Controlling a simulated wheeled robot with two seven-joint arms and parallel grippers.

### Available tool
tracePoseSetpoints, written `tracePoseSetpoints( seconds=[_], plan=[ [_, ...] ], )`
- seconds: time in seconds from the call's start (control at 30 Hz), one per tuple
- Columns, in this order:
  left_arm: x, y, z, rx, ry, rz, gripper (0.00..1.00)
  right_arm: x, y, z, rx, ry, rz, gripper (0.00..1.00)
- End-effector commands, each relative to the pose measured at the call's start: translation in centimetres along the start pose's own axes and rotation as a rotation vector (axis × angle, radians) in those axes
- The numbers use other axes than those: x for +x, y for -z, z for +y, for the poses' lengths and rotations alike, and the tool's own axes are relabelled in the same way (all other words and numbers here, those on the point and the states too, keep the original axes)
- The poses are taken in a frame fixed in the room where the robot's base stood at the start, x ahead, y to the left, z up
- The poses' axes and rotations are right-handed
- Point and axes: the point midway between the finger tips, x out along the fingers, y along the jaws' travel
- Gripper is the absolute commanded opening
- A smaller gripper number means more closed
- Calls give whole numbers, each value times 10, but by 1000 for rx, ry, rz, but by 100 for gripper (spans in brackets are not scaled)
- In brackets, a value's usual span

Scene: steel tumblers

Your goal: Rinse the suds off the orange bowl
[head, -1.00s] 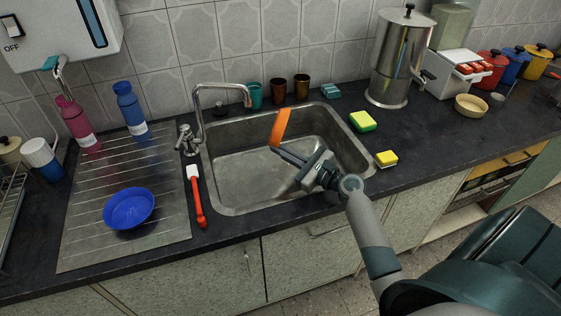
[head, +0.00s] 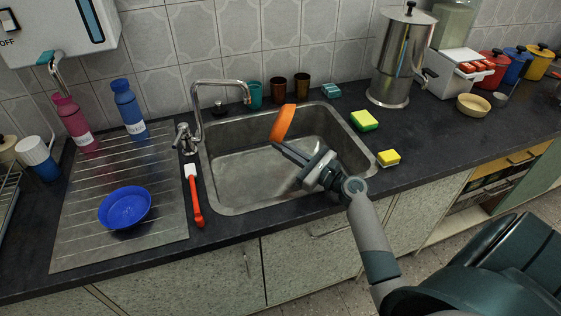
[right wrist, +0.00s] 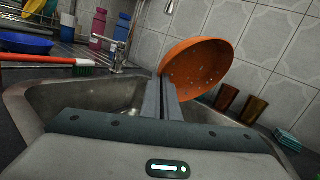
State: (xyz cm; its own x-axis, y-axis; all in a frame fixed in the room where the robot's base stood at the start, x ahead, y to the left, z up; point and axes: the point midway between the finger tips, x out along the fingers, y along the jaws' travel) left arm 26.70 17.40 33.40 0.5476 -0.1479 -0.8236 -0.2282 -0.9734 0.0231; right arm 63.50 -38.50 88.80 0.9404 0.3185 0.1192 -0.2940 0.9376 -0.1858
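The orange bowl (head: 284,122) is tilted up on its side above the back part of the steel sink (head: 232,205). My right gripper (head: 277,146) is shut on its rim. In the right wrist view, the bowl (right wrist: 203,62) rises beyond the closed fingers (right wrist: 163,97), with several pale specks of suds on the surface that shows. The tap (head: 199,110) stands at the sink's back left, with its spout end left of the bowl. I see no water stream from it. My left gripper is not in view.
Teal and brown tumblers (head: 279,90) stand behind the sink. Sponges (head: 364,121) lie to its right. A red-handled brush (head: 194,195) lies to its left, beside the drainboard with a blue bowl (head: 125,208). A steel urn (head: 397,60) stands at back right.

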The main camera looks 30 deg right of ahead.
Motion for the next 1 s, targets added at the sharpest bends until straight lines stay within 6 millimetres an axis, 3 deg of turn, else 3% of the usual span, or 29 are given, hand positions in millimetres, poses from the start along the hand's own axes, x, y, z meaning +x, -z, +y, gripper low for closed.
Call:
tracePoseSetpoints(
  seconds=[0.43, 1.0],
  plan=[
    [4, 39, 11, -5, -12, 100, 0, -1, -6, -2, 22, 12, -43, 0],
    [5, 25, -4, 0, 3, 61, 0, -2, -22, -6, 52, 25, -97, 0]
  ],
)
